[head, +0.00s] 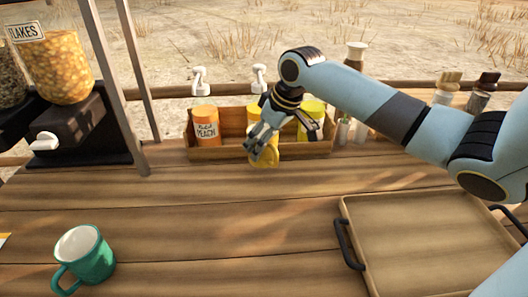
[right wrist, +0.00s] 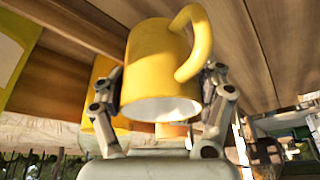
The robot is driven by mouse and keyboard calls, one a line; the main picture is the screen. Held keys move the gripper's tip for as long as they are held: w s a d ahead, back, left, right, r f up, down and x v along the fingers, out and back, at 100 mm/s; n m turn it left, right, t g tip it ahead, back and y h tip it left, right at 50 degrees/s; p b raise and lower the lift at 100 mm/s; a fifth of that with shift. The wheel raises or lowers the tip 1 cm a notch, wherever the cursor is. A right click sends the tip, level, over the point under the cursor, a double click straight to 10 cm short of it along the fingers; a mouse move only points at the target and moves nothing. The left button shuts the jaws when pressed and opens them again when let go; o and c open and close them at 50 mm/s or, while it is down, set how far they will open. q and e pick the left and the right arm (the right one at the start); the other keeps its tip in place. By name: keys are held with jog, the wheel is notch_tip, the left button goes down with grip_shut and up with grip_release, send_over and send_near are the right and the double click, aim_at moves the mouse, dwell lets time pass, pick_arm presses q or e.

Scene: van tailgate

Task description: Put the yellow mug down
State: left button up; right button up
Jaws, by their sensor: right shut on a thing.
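The yellow mug (head: 266,157) is in my right gripper (head: 262,136), just in front of the wooden box in the head view, partly hidden by the fingers. In the right wrist view the yellow mug (right wrist: 155,62) sits between the two fingers of my right gripper (right wrist: 163,92), one on each side. Its white-lined mouth faces the palm and its handle curves up to the right. I cannot tell whether its base touches the wooden table (head: 190,210). My left gripper is not in view.
The wooden box (head: 225,153) holds an orange can labelled peach (head: 205,125) and yellow cans. A teal mug (head: 92,262) stands at front left. A wooden tray (head: 345,205) with black handles lies at right. A flakes dispenser (head: 55,70) stands at back left. The table's middle is clear.

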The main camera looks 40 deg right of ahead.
aim_at(264, 155)
jog(key=shift+f, duration=2.05)
jog(key=shift+f, duration=0.1)
jog(key=o, duration=1.3)
jog(key=shift+c, duration=0.2)
jog(key=v, duration=1.2)
jog(key=shift+p, duration=0.45)
jog(key=shift+w, duration=0.1)
